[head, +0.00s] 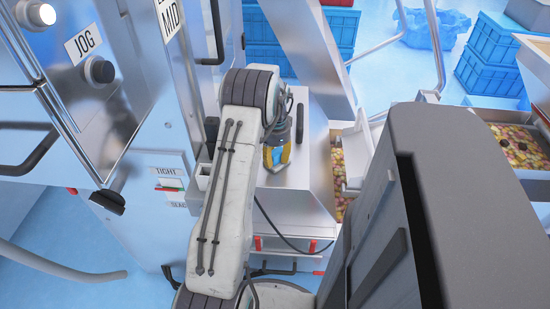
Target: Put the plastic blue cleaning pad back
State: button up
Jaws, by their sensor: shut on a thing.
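My arm reaches forward over a pale flat-topped cabinet (318,170). My gripper (276,163), with yellow fingers, points down just above or at that top, beyond the arm's elbow. It is shut on a small blue thing that shows between the fingers, which looks like the blue cleaning pad (277,155). Most of the pad is hidden by the fingers. I cannot tell whether the pad touches the cabinet top.
A small pale open-topped box (203,176) sits left of my arm, on the machine's side. A dark slim bar (299,123) is right of the gripper. A bin of colourful snacks (343,208) lies further right. Blue crates (492,55) stand at the back.

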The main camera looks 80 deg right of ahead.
aim_at(275, 153)
jog(key=shift+f, duration=0.15)
jog(key=o, duration=1.1)
jog(key=shift+o, duration=0.2)
notch_tip(275, 153, up, 12)
jog(key=p, duration=0.3)
jog(key=shift+d+r, duration=0.1)
jog(key=shift+r, duration=0.1)
